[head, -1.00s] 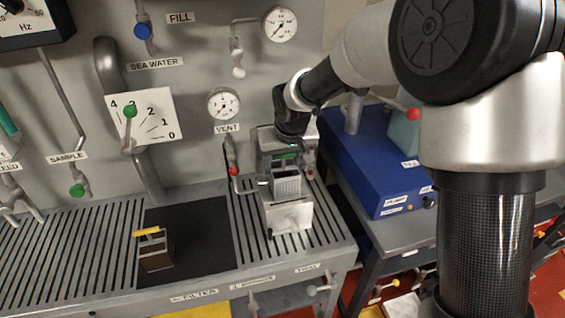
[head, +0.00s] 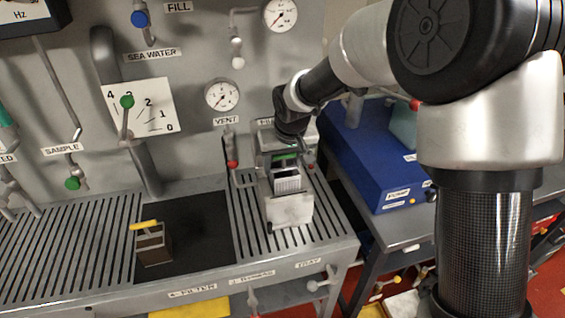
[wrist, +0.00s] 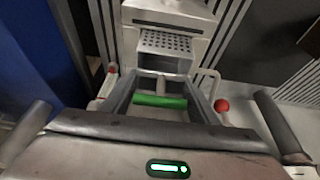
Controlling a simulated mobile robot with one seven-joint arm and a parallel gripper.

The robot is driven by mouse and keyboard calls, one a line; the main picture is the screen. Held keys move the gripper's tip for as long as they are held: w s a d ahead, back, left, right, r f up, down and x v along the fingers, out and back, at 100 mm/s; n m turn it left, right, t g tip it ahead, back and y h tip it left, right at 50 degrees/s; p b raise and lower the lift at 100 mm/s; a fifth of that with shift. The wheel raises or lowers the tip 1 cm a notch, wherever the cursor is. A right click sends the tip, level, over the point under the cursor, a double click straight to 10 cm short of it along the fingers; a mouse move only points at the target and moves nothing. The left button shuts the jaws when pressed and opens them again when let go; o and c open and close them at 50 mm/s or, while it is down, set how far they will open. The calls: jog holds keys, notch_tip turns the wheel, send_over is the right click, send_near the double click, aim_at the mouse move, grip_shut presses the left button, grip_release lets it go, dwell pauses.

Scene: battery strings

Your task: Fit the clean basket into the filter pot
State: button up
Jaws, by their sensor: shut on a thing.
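My gripper (wrist: 160,102) points down over the right grating of the bench and is shut on the green handle of a basket, the clean one by its green handle. The perforated grey face of the basket (head: 288,181) shows below my gripper in the head view; it also shows in the wrist view (wrist: 165,44). A pale grey box-like part, apparently of the filter pot (head: 290,210), stands right in front of the basket; it is at the top of the wrist view (wrist: 170,12). I cannot tell how deep the basket sits.
A basket with a yellow handle (head: 152,243) stands on the black mat (head: 205,245) at left. Red knobs flank my gripper, one at right in the wrist view (wrist: 222,106). The panel with pipes is close behind. A blue pump unit (head: 365,160) stands at right.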

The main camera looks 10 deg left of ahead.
jog(key=shift+f+b, duration=0.9)
jog(key=shift+f, duration=0.2)
jog(key=o, duration=1.2)
jog(key=shift+o, duration=0.2)
jog(key=p+v, duration=0.1)
jog(key=v, duration=1.6)
jog(key=shift+s+r+p, duration=0.15)
jog(key=shift+r+p, duration=0.15)
jog(key=shift+p, duration=0.05)
jog(key=shift+d, duration=0.1)
jog(key=s+d+r+m+t+h+p, duration=0.1)
jog(key=s+d+r+p, duration=0.1)
jog(key=s+d+r, duration=0.3)
jog(key=s+d+r+m+p, duration=0.1)
jog(key=s+d+r+p, duration=0.15)
jog(key=d, duration=0.55)
jog(key=s+d+r+m+h+p, duration=0.1)
jog(key=s+d+r+m+p, duration=0.1)
jog(key=s+d, duration=0.7)
jog(key=s+m+p, duration=0.1)
jog(key=s, duration=0.3)
jog(key=shift+d+r+t+p, duration=0.3)
jog(key=shift+d, duration=0.1)
